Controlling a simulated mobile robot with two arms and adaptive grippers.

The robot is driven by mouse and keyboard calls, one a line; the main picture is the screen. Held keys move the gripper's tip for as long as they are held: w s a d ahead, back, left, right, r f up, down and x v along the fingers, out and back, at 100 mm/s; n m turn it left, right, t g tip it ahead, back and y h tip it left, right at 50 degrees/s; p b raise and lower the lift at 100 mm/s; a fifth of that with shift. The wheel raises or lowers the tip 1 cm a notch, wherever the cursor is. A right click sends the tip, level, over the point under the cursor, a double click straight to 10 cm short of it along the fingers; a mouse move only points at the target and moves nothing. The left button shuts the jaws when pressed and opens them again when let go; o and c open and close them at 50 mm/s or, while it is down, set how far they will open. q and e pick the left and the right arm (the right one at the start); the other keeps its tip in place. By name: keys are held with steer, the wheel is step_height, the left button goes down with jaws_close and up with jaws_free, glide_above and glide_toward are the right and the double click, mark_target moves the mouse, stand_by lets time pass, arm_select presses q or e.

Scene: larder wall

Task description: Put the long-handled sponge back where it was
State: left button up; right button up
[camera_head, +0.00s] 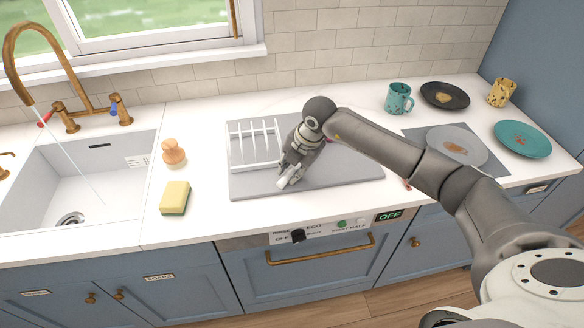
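I cannot clearly make out a long-handled sponge. A small reddish bit (407,184) shows at the counter's front edge under my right arm, too hidden to name. A yellow and green sponge (174,197) without a handle lies right of the sink. My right gripper (288,177) points down over the grey drying mat (340,179), just right of the white dish rack (254,165). Its fingertips look pale and are too small to show whether they are apart or hold something. My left gripper is out of view.
The sink (120,185) is at left, with a brass tap (92,105) running. A wooden knobbed item (173,152) stands beside it. At right are a teal mug (398,98), a black plate (445,95), a grey plate (456,145), a teal plate (522,139) and a yellow mug (501,92).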

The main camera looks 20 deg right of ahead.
steer(key=shift+o, duration=0.6)
steer(key=shift+r, duration=0.55)
steer(key=b+v, duration=0.3)
steer(key=v, duration=0.8)
steer(key=shift+r, duration=0.15)
